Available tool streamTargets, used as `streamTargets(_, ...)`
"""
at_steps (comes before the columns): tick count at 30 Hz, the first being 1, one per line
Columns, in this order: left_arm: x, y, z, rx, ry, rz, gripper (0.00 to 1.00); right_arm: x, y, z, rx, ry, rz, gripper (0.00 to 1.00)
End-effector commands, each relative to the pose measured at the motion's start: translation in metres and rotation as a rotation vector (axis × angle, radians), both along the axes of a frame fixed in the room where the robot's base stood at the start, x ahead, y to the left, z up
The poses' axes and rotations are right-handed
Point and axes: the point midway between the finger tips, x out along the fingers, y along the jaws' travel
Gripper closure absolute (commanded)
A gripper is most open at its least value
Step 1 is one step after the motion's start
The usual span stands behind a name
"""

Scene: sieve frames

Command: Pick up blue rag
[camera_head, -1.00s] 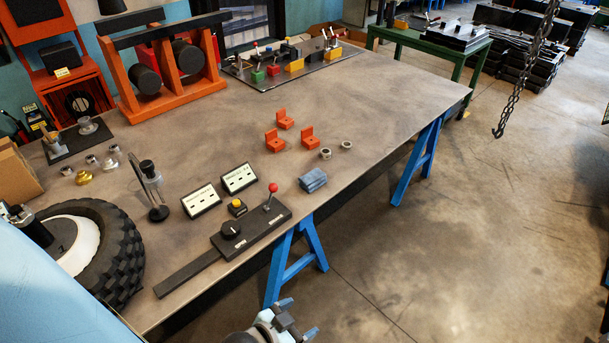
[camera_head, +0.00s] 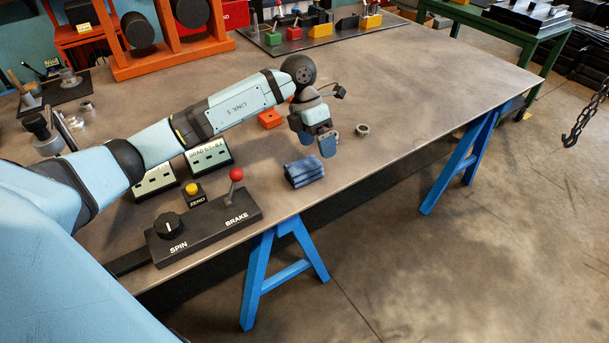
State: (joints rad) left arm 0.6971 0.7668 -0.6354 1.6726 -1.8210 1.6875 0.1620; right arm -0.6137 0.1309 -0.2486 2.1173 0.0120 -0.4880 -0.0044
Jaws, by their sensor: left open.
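The blue rag (camera_head: 304,174) lies folded on the workbench, close to its front edge and right of the black control box. My left gripper (camera_head: 320,143) hangs above the bench just behind and slightly right of the rag, its fingers pointing down. It is open and empty, and it looks apart from the rag. My right gripper is not in view.
The control box (camera_head: 205,229) has a red-knobbed lever (camera_head: 236,174). A metal ring (camera_head: 362,130) lies right of my gripper, and an orange bracket (camera_head: 270,118) stands behind my arm. The bench's right part (camera_head: 440,90) is clear.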

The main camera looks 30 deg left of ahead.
Motion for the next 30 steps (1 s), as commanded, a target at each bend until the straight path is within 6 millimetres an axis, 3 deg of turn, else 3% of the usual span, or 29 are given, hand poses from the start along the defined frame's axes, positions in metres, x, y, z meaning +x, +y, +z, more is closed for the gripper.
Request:
streamTargets(1,0.007,0.021,0.002,0.087,-0.006,0.014,0.08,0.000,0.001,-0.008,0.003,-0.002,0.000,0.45)
streamTargets(3,0.011,0.041,0.010,0.172,-0.005,0.031,0.08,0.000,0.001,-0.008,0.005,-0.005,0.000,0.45)
streamTargets(6,0.013,0.055,0.013,0.234,-0.001,0.046,0.08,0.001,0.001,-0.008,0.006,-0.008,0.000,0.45)
streamTargets(18,0.009,0.049,-0.055,0.244,0.002,0.048,0.08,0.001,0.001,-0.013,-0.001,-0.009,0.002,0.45)
streamTargets(30,0.003,0.044,-0.086,0.241,0.003,0.046,0.08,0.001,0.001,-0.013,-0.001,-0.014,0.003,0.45)
